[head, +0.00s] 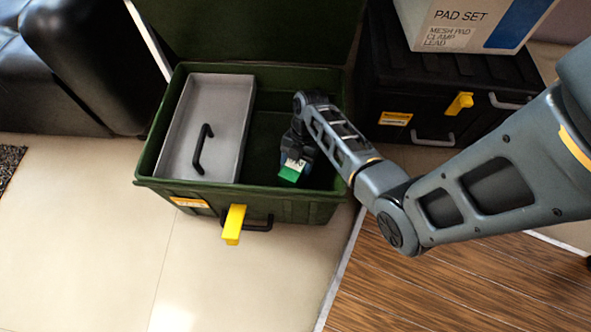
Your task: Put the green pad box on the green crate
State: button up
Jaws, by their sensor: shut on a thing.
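The green crate (270,205) stands open on the floor at centre, with its lid raised behind it. My gripper (297,158) reaches down into the right part of the crate. It is shut on a small box with a green lower part and a white upper part, the green pad box (291,172). The box is over or inside the crate's open right compartment. I cannot tell whether it touches the crate's bottom. My gripper's fingers are small and partly hidden by the arm.
A grey tray (222,92) with a black handle fills the crate's left part. A black case (400,75) with a white pad set box (465,22) on it stands at the right. A black seat (75,65) is at the left. The pale floor (80,230) in front is clear.

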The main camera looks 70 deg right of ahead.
jog(key=shift+f+b, duration=0.4)
jog(key=shift+f, duration=0.8)
jog(key=shift+f, duration=0.1)
jog(key=o, duration=1.4)
jog(key=p+v, duration=0.5)
jog(key=v, duration=0.7)
jog(key=shift+p, duration=0.3)
